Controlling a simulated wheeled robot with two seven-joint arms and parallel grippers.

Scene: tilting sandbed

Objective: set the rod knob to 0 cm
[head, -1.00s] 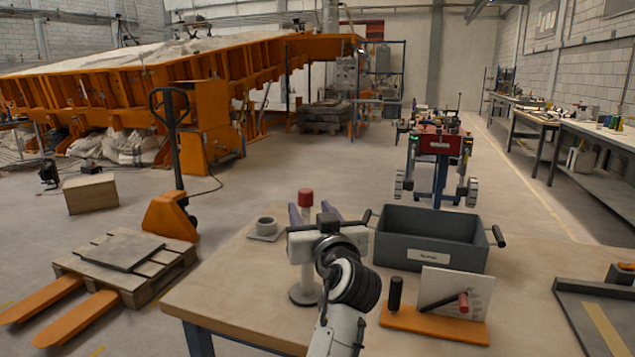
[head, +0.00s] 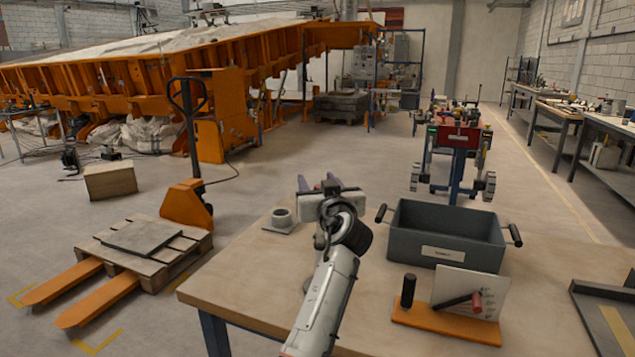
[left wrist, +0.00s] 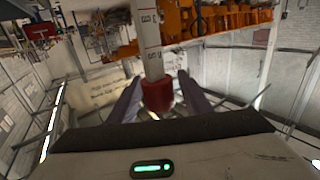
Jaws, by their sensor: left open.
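The rod knob (left wrist: 157,95) is a red cylinder, in the left wrist view, on a pale rod (left wrist: 148,40) with dark scale marks and figures. I cannot read its setting surely. My left gripper (left wrist: 161,97) is open, with one purple-grey finger on each side of the knob. A gap shows on the right side; contact on the left is unclear. In the head view my left gripper (head: 318,184) is above the table's left part, and the wrist and arm hide the knob and most of its post. My right gripper is not in view.
On the wooden table (head: 240,284) are a grey ring on a plate (head: 281,217), a grey bin (head: 445,245), and an orange stand (head: 445,322) with a black handle and a red-tipped lever. A pallet truck (head: 185,205) stands left.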

